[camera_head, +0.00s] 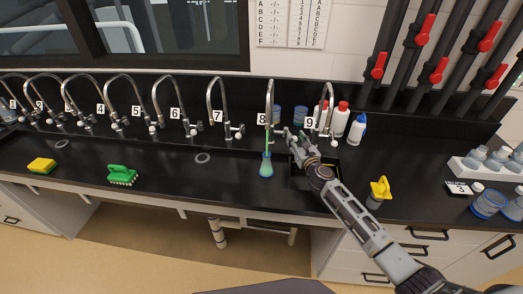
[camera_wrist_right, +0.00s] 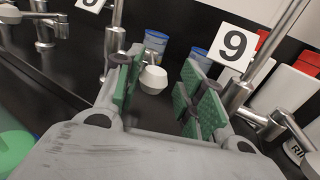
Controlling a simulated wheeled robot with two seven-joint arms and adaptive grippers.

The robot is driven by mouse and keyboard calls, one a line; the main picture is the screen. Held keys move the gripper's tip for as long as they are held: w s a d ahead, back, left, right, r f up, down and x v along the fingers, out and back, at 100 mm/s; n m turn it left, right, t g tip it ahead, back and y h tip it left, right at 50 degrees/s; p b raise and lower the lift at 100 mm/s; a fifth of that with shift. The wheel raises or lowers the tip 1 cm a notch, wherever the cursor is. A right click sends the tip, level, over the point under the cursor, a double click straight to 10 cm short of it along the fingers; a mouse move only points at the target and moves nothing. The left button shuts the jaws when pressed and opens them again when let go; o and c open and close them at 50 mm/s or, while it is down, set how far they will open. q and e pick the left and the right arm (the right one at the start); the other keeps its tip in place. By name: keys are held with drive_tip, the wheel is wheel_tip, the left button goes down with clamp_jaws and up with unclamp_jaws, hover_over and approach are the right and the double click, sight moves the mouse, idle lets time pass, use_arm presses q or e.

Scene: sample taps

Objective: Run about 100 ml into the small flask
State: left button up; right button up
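A small flask (camera_head: 266,168) with teal-green colour stands upright on the black counter below the spout of tap 8 (camera_head: 270,95). A thin green line runs from the spout area down to it; I cannot tell if it is a stream or the neck. A teal-green shape (camera_wrist_right: 12,150) shows at the lower left of the right wrist view. My right gripper (camera_head: 292,140) is at tap 8's handle side. In the wrist view its green-padded fingers (camera_wrist_right: 160,95) are apart, with a white knob (camera_wrist_right: 153,80) in the gap beyond them. My left gripper is not in view.
Tap 9 (camera_head: 330,95) stands close right of my gripper, with red-capped bottles (camera_head: 341,120) and a blue-capped bottle (camera_head: 357,130) behind. A green brush (camera_head: 122,174), yellow sponge (camera_head: 41,165) and yellow-topped object (camera_head: 380,190) lie around. Counter left of the flask is mostly clear.

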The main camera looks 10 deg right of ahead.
drive_tip(key=shift+a, duration=0.15)
idle(0.3)
drive_tip(key=a+p, duration=0.1)
drive_tip(key=a, duration=0.2)
drive_tip(key=shift+s, duration=0.15)
idle(1.9)
drive_tip(key=shift+a+p, duration=0.35)
drive_tip(key=shift+a, duration=0.15)
idle(0.4)
